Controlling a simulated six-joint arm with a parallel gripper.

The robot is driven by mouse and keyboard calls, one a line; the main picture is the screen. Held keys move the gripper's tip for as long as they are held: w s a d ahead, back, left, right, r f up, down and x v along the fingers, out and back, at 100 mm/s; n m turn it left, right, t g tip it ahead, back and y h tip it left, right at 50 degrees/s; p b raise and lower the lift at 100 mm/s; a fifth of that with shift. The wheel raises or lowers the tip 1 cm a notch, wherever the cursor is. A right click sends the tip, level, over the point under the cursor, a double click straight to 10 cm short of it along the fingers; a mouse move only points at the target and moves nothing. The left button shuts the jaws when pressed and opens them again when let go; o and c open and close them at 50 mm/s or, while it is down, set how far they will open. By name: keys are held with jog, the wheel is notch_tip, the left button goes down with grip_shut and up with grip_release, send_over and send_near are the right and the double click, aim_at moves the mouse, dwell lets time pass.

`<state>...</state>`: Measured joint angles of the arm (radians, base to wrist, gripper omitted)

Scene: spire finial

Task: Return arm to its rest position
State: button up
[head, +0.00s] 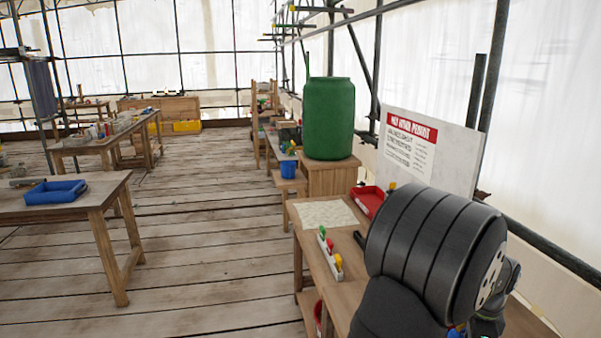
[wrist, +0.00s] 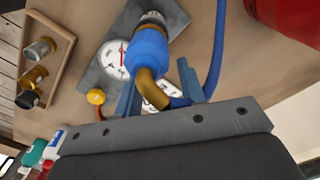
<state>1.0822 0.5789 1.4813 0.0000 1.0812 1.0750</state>
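My gripper (wrist: 158,90) shows at the lower middle of the wrist view. Its two blue-grey fingers stand apart with a gap between them, and I see nothing pinched there. A blue fitting with a brass elbow (wrist: 150,84) lies beyond the fingers, on a grey plate (wrist: 103,78); contact with the fingers cannot be made out. In the head view my dark arm fills the lower right above the near bench (head: 332,272), and it hides my fingertips.
A round gauge (wrist: 113,60) sits beside the fitting, and a blue hose (wrist: 216,50) curves past the right finger. A wooden tray (wrist: 62,52) holds small metal parts. A red object (wrist: 285,18) is at upper right. A sign board (head: 440,150) and green barrel (head: 329,118) stand near the bench.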

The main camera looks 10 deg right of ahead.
jog(key=shift+f, duration=0.25)
notch_tip(320, 180, up, 17)
notch_tip(320, 180, down, 17)
jog(key=shift+f, duration=0.1)
jog(key=shift+w+d+n, duration=0.15)
jog(key=shift+w+n, duration=0.1)
jog(key=shift+n, duration=0.75)
jog(key=shift+o, duration=0.3)
